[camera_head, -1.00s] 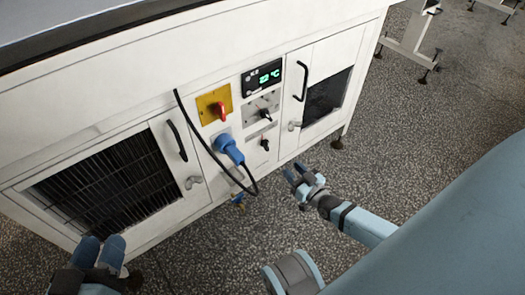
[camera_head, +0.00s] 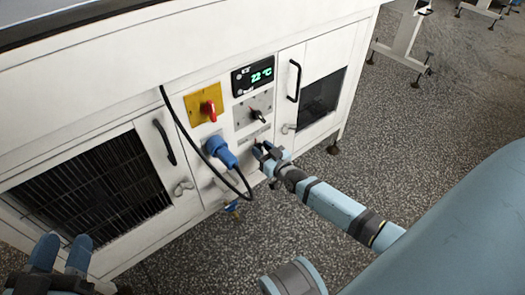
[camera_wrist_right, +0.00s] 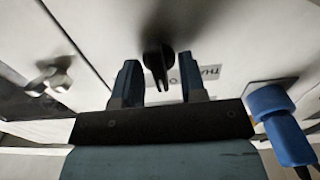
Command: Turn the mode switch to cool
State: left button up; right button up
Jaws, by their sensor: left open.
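A black switch knob (camera_wrist_right: 157,62) shows in the right wrist view on the white panel, next to a partly hidden label that shows upside down. My right gripper (camera_wrist_right: 159,80) is open, with one blue finger on each side of the knob; gaps show between the fingers and the knob. In the head view my right gripper (camera_head: 264,151) is at the lower part of the control panel and largely hides this lower knob. Another black knob (camera_head: 258,116) sits on a grey plate above it. My left gripper (camera_head: 62,254) is open and empty at the lower left.
A blue plug (camera_head: 220,151) with a black cable is left of my right gripper. A yellow plate with a red switch (camera_head: 210,108) and a green display (camera_head: 256,76) are above. Cabinet door handles (camera_head: 294,82) stick out. The speckled floor (camera_head: 300,235) in front is clear.

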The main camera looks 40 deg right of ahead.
jog(key=c, duration=0.6)
jog(key=shift+o, duration=0.2)
